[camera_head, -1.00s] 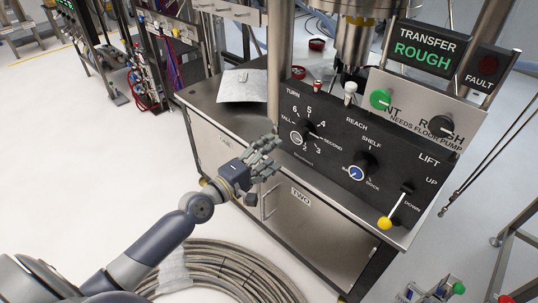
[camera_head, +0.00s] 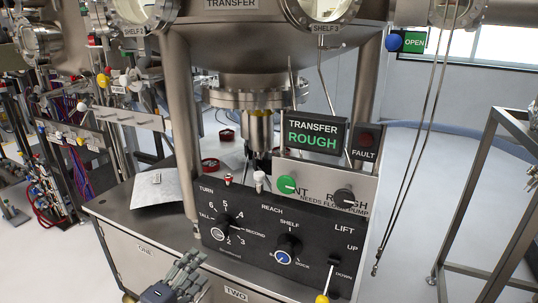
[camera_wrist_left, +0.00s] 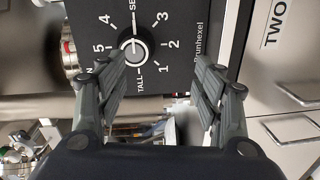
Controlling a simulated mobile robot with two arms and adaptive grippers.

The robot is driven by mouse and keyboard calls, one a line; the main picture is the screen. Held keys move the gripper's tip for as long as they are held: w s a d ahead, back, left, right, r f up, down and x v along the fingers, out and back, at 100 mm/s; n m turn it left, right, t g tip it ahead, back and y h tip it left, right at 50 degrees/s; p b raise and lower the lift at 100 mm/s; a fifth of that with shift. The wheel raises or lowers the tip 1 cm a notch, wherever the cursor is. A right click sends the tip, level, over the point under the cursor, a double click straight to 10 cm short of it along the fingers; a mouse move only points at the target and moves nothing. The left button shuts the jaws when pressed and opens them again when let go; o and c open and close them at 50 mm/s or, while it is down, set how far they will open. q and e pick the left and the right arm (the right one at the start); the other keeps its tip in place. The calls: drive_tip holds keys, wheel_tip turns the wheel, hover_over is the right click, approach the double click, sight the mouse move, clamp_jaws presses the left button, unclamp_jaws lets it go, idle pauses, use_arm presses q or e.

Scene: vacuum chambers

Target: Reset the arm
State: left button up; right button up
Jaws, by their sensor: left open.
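My left gripper (camera_head: 190,268) is at the bottom of the head view, just in front of the lower left of the black control panel (camera_head: 250,213). It is open and empty; in the left wrist view its two fingers (camera_wrist_left: 157,85) are spread apart. The TURN knob (camera_head: 219,233) is on the panel, beyond the fingertips and apart from them. It also shows between and above the fingers in the left wrist view (camera_wrist_left: 133,52). The REACH knob (camera_head: 286,249) and the yellow-tipped LIFT lever (camera_head: 327,282) are to the right. My right gripper does not show.
The steel bench top (camera_head: 130,212) holds a foil sheet (camera_head: 157,187) and red-rimmed parts. A steel column (camera_head: 182,130) rises behind the panel's left side. The sign (camera_head: 315,134) reads TRANSFER ROUGH. Hanging rods (camera_head: 412,145) and a metal frame (camera_head: 488,200) are at the right.

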use_arm(q)
drive_tip(key=s+d+f+m+g+y, duration=0.1)
drive_tip(key=s+f+m+g, duration=0.2)
drive_tip(key=s+f, duration=0.55)
drive_tip(key=s+d+f+m+g+y, duration=0.1)
drive_tip(key=s+f+m+g, duration=0.25)
drive_tip(key=f, duration=0.95)
drive_tip(key=s+d+f+m+g+y, duration=0.1)
drive_tip(key=s+f+m+g, duration=0.25)
drive_tip(key=s+f, duration=0.55)
drive_tip(key=s+f+m+g+y, duration=0.2)
drive_tip(key=s+f+m+g, duration=0.2)
drive_tip(key=s+f, duration=0.6)
drive_tip(key=s+a+m+g+p, duration=0.1)
drive_tip(key=s+a+p, duration=0.1)
drive_tip(key=s+p, duration=1.3)
drive_tip(key=s+r, duration=0.1)
drive_tip(key=s, duration=0.2)
drive_tip(key=shift+s+a+y+p, duration=0.2)
drive_tip(key=shift+a+y+p, duration=0.2)
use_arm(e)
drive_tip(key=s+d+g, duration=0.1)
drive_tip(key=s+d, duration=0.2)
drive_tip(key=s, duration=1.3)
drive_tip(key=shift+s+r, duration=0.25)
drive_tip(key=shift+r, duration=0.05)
